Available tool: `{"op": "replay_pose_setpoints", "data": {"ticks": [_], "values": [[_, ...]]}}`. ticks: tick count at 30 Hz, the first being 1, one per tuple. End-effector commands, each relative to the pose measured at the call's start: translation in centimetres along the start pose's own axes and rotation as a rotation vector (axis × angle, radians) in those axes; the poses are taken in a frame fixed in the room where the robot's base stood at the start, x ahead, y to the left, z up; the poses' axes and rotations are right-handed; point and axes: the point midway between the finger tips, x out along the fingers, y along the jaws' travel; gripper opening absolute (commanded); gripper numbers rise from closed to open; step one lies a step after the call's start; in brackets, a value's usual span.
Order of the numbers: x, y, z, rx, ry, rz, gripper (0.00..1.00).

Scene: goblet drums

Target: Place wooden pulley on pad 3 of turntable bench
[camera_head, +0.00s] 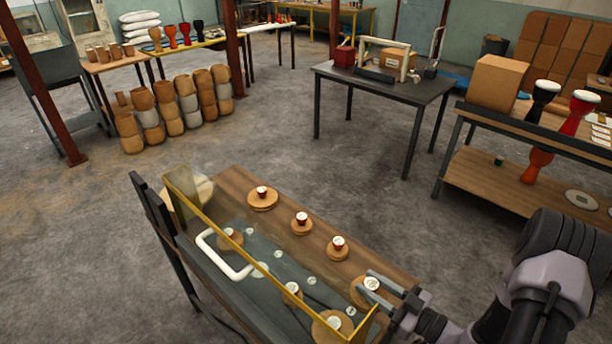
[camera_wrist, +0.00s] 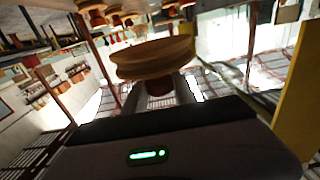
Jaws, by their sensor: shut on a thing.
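My gripper (camera_head: 374,284) is shut on the red, white-topped knob of a round wooden pulley (camera_head: 362,293), at the right end of the turntable bench (camera_head: 225,180). In the wrist view, which looks upside down, the pulley's grooved wooden disc (camera_wrist: 155,58) shows large at my fingers (camera_wrist: 168,92). I cannot tell whether it touches the bench. Similar knobbed discs stand on the bench, at the far left (camera_head: 262,200), the middle (camera_head: 301,226) and nearer me (camera_head: 338,252). Small pale round marks (camera_head: 311,281) lie on the bench; their numbers are unreadable, so I cannot pick out pad 3.
A clear guard with a yellow frame (camera_head: 215,212) and a white handle (camera_head: 222,262) stands along the bench's left side. More discs show through it (camera_head: 291,293). A dark table (camera_head: 385,88) and a drum shelf (camera_head: 535,180) stand beyond; open floor lies between.

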Motion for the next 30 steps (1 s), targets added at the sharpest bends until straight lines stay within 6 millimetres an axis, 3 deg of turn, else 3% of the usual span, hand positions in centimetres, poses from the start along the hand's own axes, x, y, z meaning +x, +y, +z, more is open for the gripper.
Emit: {"op": "replay_pose_setpoints", "data": {"ticks": [1,5,9,15,30], "values": [[1.6,0.1,-1.2,-0.010,0.000,-0.054,0.00],[4.3,-0.2,-4.1,-0.005,-0.004,-0.135,0.00],[5.9,-0.8,-5.6,0.010,-0.007,0.008,0.00],[5.0,-0.4,-4.9,0.005,-0.008,0.286,0.00],[4.9,-0.3,-4.9,0.001,-0.006,0.295,0.00]]}}
